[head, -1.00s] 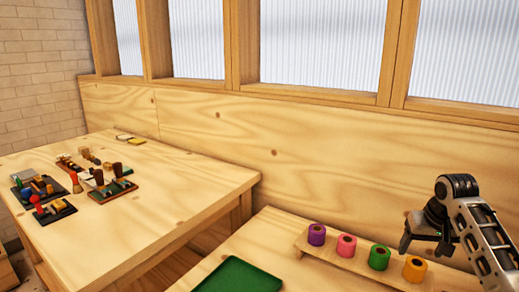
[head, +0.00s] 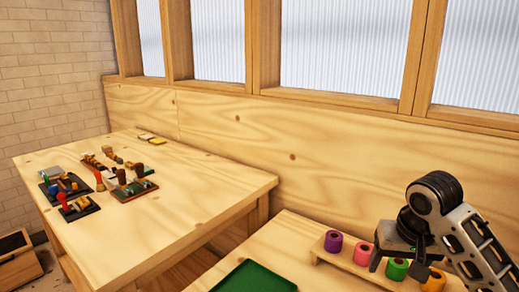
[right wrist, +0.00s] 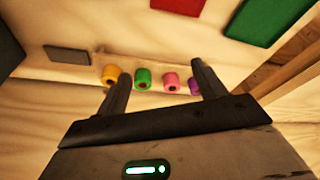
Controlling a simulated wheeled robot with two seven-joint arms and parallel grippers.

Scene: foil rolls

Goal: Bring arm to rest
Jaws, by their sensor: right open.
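My right gripper (head: 399,268) is open and empty; its fingers also show apart in the right wrist view (right wrist: 160,72). In the head view it overlaps the row of foil rolls on a wooden rack (head: 317,252). The purple roll (head: 334,242) and pink roll (head: 361,255) are in plain view. The green roll (head: 397,270) and orange roll (head: 434,281) are partly covered by the gripper. The right wrist view shows the orange (right wrist: 111,75), green (right wrist: 143,78), pink (right wrist: 170,82) and purple (right wrist: 194,87) rolls beyond the fingers. My left gripper is out of view.
A green tray (head: 255,277) lies at the front edge of the head view. The right wrist view also shows a red piece (right wrist: 177,4) and a grey piece (right wrist: 67,55). A second table (head: 190,192) at left holds small tools. A wooden wall stands behind.

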